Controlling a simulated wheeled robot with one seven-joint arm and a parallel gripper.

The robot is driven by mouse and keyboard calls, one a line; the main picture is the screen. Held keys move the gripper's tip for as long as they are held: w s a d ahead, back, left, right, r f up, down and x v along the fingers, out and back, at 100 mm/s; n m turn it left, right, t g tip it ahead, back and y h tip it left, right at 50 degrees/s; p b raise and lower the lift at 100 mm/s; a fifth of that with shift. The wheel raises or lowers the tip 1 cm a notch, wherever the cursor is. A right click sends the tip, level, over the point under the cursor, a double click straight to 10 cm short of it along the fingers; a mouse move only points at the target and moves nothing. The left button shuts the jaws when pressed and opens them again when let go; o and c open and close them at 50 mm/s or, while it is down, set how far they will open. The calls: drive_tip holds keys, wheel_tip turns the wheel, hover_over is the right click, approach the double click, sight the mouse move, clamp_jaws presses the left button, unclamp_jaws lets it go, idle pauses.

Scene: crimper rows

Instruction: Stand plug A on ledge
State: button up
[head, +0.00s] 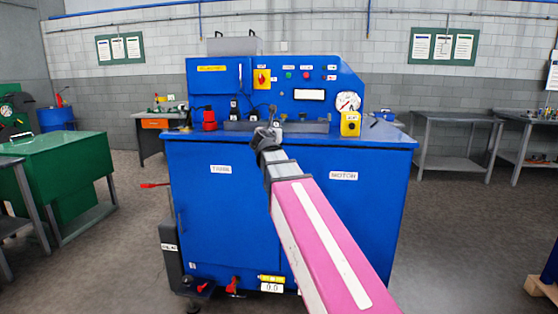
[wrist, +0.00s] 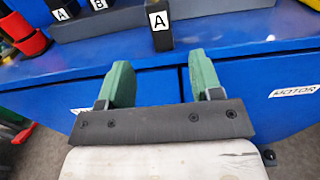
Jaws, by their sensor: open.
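Plug A (wrist: 160,33), a dark upright block with a white "A" label, stands on the blue bench top in the wrist view, in front of the grey ledge (wrist: 208,10). In the head view the ledge (head: 315,127) runs along the bench top, and my gripper hides part of that area. My gripper (wrist: 157,72) is open and empty, its two green-padded fingers apart. Plug A is beyond the fingertips, roughly centred between them, with no contact seen. My gripper (head: 266,136) is over the bench's front edge in the head view.
Dark pieces labelled "A" (wrist: 62,12) and "B" (wrist: 98,4) are at the ledge's left. A red object (head: 209,121) is left on the bench, a yellow box (head: 350,124) right. A control panel (head: 220,82) rises behind. The bench top's right end looks fairly clear.

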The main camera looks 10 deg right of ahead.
drive_tip(key=s+d+f+m+g, duration=0.25)
drive_tip(key=f+m, duration=0.25)
drive_tip(key=f, duration=0.4)
drive_tip(key=s+d+f+m+g, duration=0.1)
drive_tip(key=s+f+m+g, duration=0.15)
drive_tip(key=f+m, duration=0.55)
drive_tip(key=s+d+f+m+g, duration=0.2)
drive_tip(key=f+m+g, duration=0.1)
drive_tip(key=f, duration=0.8)
drive_tip(key=s+a+f+m+g+y, duration=0.1)
drive_tip(key=s+f+m+g, duration=0.3)
drive_tip(key=s+f+m, duration=0.4)
drive_tip(key=s+f+m+g+y, duration=0.4)
drive_tip(key=s+f+m, duration=0.4)
drive_tip(key=s+f, duration=0.3)
wheel_tip(320, 180, down, 4)
drive_tip(key=shift+a+f+g+y, duration=0.3)
drive_tip(key=shift+a+g, duration=0.1)
drive_tip(key=shift+g, duration=0.2)
